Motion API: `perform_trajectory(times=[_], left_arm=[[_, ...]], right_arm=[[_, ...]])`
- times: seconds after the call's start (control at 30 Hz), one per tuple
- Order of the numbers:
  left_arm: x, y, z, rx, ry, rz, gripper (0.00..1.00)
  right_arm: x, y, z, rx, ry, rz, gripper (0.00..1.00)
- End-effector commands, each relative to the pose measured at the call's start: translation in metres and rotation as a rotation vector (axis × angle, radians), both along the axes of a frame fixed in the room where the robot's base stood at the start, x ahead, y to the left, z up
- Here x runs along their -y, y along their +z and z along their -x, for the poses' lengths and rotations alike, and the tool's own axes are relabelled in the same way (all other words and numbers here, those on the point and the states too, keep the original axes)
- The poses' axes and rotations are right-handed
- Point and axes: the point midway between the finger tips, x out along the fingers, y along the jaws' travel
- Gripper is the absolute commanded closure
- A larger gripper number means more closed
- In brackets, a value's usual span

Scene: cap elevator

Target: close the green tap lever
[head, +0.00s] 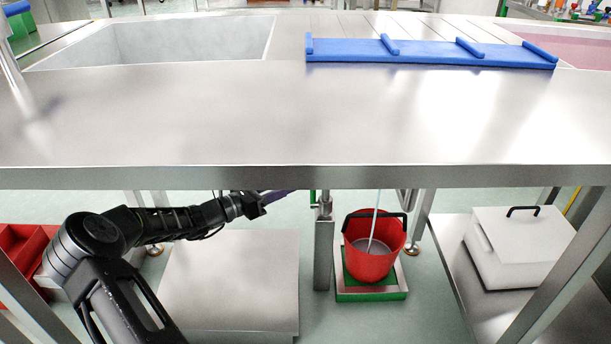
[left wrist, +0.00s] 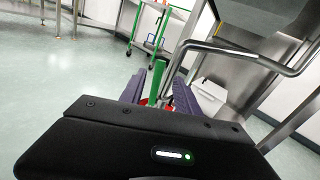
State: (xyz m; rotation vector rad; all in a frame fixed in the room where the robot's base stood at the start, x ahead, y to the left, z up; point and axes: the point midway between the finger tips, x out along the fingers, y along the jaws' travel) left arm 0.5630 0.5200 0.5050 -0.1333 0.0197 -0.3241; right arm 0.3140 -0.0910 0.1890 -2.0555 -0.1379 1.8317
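The green tap lever (head: 312,196) shows as a short green piece below the front edge of the steel counter. In the left wrist view the green lever (left wrist: 156,80) stands upright, ahead of the gap between my fingers. My left gripper (head: 283,194) is under the counter edge, just left of the lever, its purple fingers partly hidden by the edge. In the left wrist view my left gripper (left wrist: 158,96) is open, with the fingers apart. I cannot tell whether they touch the lever. My right gripper is not in view.
A red bucket (head: 370,262) stands on a green-edged platform (head: 372,296), with a thin pale streak running down into it. A white lidded box (head: 519,245) sits on the right shelf. A steel pipe (left wrist: 245,52) bends close to the left gripper. The counter (head: 250,115) overhangs my arm.

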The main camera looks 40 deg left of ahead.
Motion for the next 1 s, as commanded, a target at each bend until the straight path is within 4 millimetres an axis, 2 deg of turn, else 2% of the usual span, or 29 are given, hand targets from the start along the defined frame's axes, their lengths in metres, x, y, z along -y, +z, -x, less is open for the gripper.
perform_trajectory(times=[0.27, 0.5, 0.67, 1.0], left_arm=[[0.006, -0.004, -0.015, -0.001, -0.003, 0.000, 0.62], [0.019, -0.005, -0.051, 0.001, -0.004, 0.000, 0.62], [0.024, -0.003, -0.069, 0.000, -0.003, -0.002, 0.62], [0.026, -0.001, -0.074, -0.002, -0.001, -0.001, 0.62]], right_arm=[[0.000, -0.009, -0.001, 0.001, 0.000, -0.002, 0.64], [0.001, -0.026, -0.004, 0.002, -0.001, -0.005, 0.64], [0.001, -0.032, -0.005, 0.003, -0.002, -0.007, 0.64], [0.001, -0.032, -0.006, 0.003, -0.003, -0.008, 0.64]])
